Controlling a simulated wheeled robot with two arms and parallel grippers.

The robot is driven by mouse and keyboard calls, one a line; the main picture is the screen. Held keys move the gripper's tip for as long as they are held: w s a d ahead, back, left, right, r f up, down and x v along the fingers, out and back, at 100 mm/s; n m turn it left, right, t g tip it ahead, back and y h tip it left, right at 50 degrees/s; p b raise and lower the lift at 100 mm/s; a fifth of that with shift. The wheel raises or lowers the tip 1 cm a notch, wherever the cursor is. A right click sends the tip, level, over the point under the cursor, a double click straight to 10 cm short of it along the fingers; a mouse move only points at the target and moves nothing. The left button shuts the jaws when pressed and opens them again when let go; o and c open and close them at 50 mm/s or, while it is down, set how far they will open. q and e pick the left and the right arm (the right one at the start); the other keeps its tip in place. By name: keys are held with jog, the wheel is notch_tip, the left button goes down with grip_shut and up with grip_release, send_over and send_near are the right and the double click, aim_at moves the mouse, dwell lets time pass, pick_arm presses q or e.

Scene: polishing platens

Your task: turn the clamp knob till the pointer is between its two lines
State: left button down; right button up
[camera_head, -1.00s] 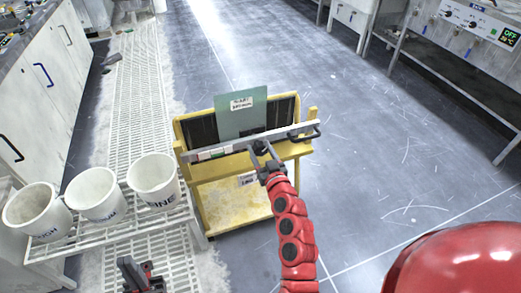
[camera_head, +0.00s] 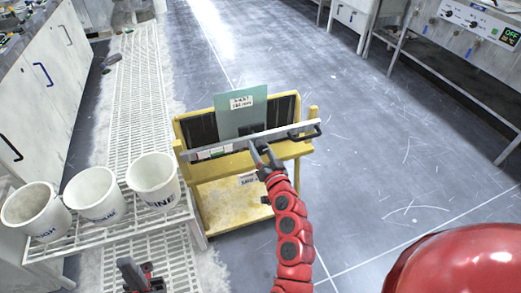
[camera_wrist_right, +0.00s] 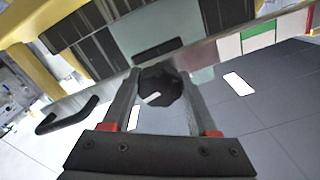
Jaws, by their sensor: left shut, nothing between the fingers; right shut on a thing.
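The dark clamp knob (camera_wrist_right: 160,88) sits on the front of the pale clamp bar (camera_head: 228,145) and has a small white mark. My right gripper (camera_head: 260,151) reaches the bar from the front; in the right wrist view its fingers (camera_wrist_right: 160,95) are shut on both sides of the knob. White, green and red patches (camera_wrist_right: 258,36) lie along the bar, to the right of the knob in that view. I cannot make out the pointer or its two lines clearly. My left gripper (camera_head: 135,275) is shut and empty at the bottom left, away from the clamp.
The bar spans a yellow cart (camera_head: 203,215) with a grey-green plate (camera_head: 237,115) standing in it. A black handle (camera_head: 304,130) sticks out at the bar's right end. Several white buckets (camera_head: 152,181) stand on a white rack at left. The floor right of the cart is clear.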

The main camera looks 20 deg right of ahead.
jog(key=m, duration=0.3)
jog(key=shift+m, duration=0.3)
dwell(0.3)
jog(key=o, duration=1.3)
jog(key=shift+o, duration=0.2)
jog(key=s, duration=1.7)
jog(key=shift+s+d, duration=0.2)
jog(key=shift+d, duration=0.05)
